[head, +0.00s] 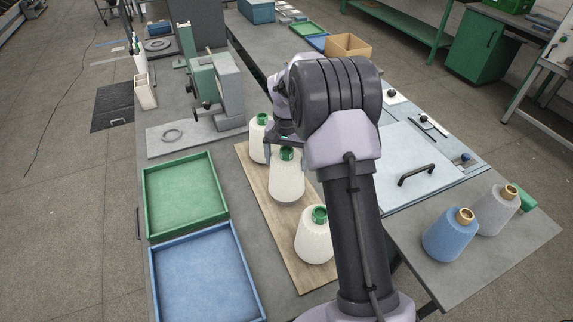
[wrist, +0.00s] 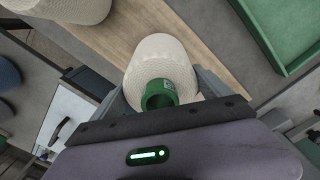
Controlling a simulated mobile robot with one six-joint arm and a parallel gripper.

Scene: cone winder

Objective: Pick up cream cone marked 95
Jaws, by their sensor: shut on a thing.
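Three cream cones with green tube tops stand in a row along a wooden board. My gripper (head: 286,150) is at the top of the middle cream cone (head: 287,184), one finger showing at its left. In the wrist view this cone (wrist: 160,52) sits between the two fingers (wrist: 165,95), which are shut on it near its green tube. A small pale label shows inside the tube, but its number is not legible. I cannot tell whether the cone touches the board. The far cream cone (head: 257,136) is partly behind my gripper. The near cream cone (head: 314,240) stands clear.
The wooden board (head: 262,200) lies on the grey table. A green tray (head: 147,208) and a blue tray (head: 154,290) are to the left. A blue cone (head: 449,240) and a grey cone (head: 494,215) stand at the right. A grey machine (head: 225,85) stands behind.

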